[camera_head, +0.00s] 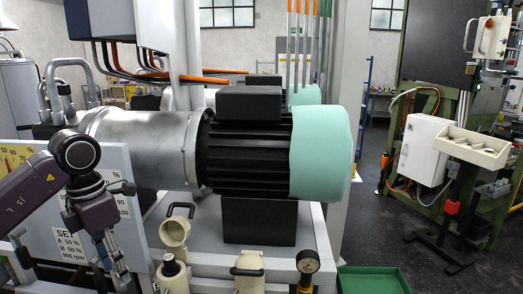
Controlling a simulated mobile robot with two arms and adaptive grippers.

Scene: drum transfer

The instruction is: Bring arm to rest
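My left arm comes in from the left edge, dark purple-grey, with a round joint at its bend and a forearm hanging down from it. My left gripper (114,262) points downward at the lower left, in front of a white panel (118,165) with printed settings. It is small and seen at an angle, so I cannot tell whether its fingers are open or shut. I see nothing clearly held in it. My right gripper and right arm are not in view. No drum is recognisable in this view.
A large motor (250,155) with a pale green end cap (320,150) fills the middle. Cream pipe fittings (174,238) and a gauge (307,262) stand along the front. A green tray (372,281) lies at the bottom.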

